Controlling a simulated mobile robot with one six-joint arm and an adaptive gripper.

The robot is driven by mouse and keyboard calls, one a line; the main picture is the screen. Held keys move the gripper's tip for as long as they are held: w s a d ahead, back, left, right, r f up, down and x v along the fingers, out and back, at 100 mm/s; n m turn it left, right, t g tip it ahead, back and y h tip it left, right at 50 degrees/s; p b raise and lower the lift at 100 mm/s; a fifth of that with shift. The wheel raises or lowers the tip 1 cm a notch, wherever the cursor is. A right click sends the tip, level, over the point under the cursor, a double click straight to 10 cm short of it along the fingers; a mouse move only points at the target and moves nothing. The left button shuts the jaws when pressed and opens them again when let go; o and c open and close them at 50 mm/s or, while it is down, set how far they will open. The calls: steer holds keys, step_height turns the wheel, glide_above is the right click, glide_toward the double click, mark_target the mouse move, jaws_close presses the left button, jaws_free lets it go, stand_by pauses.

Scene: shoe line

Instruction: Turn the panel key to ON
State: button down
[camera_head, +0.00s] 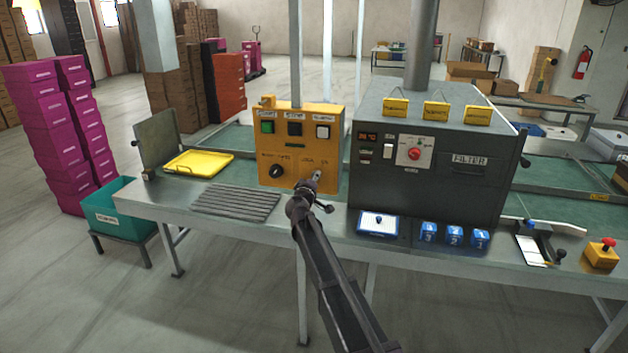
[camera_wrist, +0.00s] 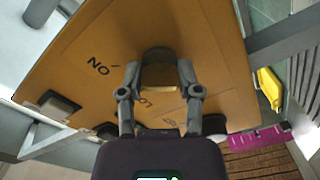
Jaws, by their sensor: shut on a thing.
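The yellow control panel (camera_head: 300,150) stands upright on the bench, left of the dark filter cabinet. It has green, black and white buttons along the top and a black knob (camera_head: 276,171) at lower left. My gripper (camera_head: 317,178) reaches its lower right part and covers the key in the head view. In the wrist view the panel face (camera_wrist: 215,60) fills the background, and my gripper (camera_wrist: 160,76) is shut on the panel key (camera_wrist: 157,56), which shows as a dark rounded piece at the fingertips. An ON label (camera_wrist: 103,66) lies left of it. The key's exact angle is unclear.
The filter cabinet (camera_head: 440,160) stands close on the right. A yellow tray (camera_head: 198,163) and a grey slatted mat (camera_head: 235,202) lie to the left. A blue-edged tray (camera_head: 378,222) and several blue blocks (camera_head: 455,234) sit along the front edge.

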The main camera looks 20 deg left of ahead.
steer(key=shift+m, duration=0.4)
steer(key=shift+c, duration=1.4)
jaws_free()
steer(key=shift+w, duration=0.1)
steer(key=shift+s, duration=0.2)
steer(key=s, duration=1.1)
steer(key=shift+s, duration=0.4)
